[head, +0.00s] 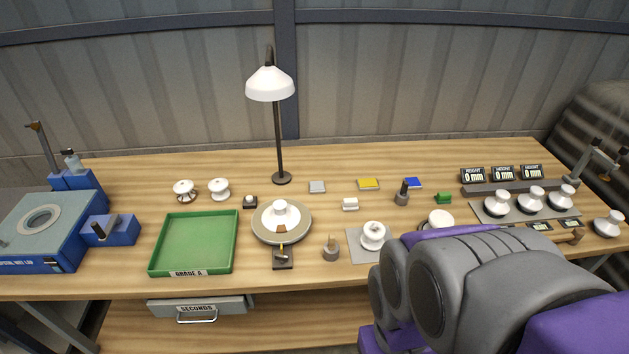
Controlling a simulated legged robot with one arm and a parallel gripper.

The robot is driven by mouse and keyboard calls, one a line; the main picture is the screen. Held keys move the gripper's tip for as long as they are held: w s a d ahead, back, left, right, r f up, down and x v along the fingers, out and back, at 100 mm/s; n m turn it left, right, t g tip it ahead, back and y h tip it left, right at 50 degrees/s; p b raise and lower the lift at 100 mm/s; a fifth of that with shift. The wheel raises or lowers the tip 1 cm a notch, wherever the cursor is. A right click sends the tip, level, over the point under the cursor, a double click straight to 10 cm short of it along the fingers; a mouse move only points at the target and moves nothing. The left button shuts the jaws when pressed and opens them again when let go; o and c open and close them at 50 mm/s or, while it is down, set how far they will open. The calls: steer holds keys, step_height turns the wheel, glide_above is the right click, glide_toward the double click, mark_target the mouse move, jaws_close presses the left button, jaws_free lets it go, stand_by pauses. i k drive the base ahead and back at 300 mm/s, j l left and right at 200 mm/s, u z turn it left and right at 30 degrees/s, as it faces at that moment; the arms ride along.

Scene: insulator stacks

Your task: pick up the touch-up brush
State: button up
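I cannot tell for certain which item is the touch-up brush. A small grey pot with a thin upright stick (331,248) stands near the front middle of the bench. A darker upright item in a round base (403,194) stands further back, right of centre. Both are too small to show bristles. My arm, grey and purple, fills the lower right and hides part of the bench front. My gripper is not in view.
A green tray (151,268) is empty at the left. A turntable (259,232) bears a white insulator beside a lamp (278,140). A grey mat (354,250) bears another insulator, close to my arm. Several insulators stand at the right below height displays (503,174).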

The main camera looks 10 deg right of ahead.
mark_target(332, 246)
steer(key=l+u, duration=0.55)
steer(key=u, duration=0.15)
steer(key=l+u, duration=0.35)
steer(key=j, duration=0.1)
